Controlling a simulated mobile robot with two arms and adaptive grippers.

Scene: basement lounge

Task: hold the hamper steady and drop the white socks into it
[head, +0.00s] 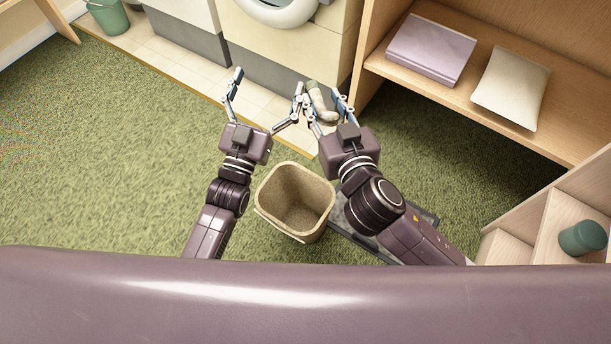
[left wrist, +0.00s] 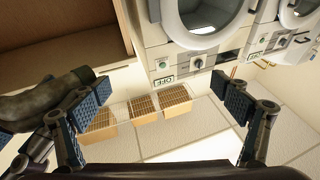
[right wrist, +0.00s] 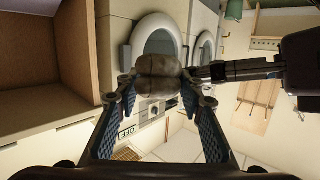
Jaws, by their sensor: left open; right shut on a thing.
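The hamper (head: 262,212) is a beige, square-mouthed bin standing upright on the green carpet between my forearms. Its mouth faces up and nothing shows inside. My right gripper (head: 327,98) is beyond the hamper, shut on the socks (head: 321,103), a pale grey-beige bundle. In the right wrist view the socks (right wrist: 157,75) sit between the fingertips. My left gripper (head: 268,82) is open and empty, left of the right gripper and apart from the hamper. Its right finger is close to the right gripper. The left wrist view shows the socks (left wrist: 40,104), dark in shadow, beside a left-gripper finger.
Washing machines (head: 290,38) stand ahead behind a tiled strip (head: 155,55). A wooden shelf (head: 440,78) at the right bears a lilac folded item (head: 430,48) and a cream cushion (head: 511,86). A green bucket (head: 108,17) stands far left. Carpet at left is clear.

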